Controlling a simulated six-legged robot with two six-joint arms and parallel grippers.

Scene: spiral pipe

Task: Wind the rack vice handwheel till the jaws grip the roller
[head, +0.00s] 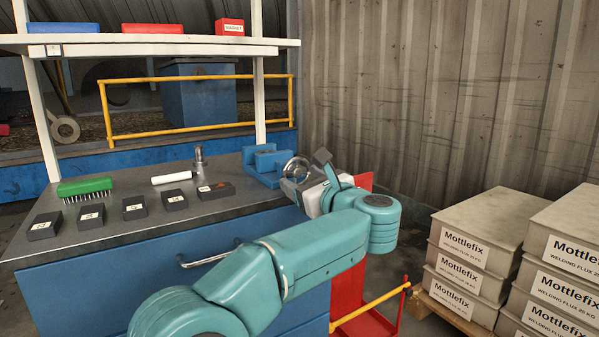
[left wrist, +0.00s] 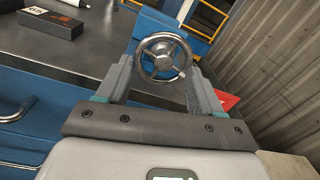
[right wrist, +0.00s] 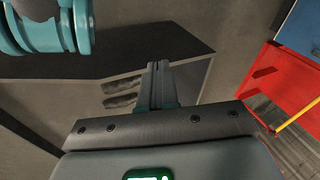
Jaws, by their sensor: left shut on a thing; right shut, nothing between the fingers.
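The blue vice (head: 262,165) stands at the right end of the bench top, with its bright metal handwheel (head: 297,167) facing me. My left gripper (head: 306,175) is at the wheel. In the left wrist view the handwheel (left wrist: 163,56) sits between the two fingers, which are shut on its rim. Its small handle points to the lower right. I cannot make out a roller between the jaws; the vice body is partly hidden behind the wheel. My right gripper (right wrist: 158,88) shows only in its wrist view, fingers together and empty.
The bench top (head: 130,235) carries several labelled black blocks, a green brush (head: 85,187), a white cylinder (head: 172,177) and a metal post (head: 199,160). A shelf (head: 150,42) hangs above. Flux boxes (head: 465,250) are stacked at the right. A red cart (right wrist: 290,75) shows in the right wrist view.

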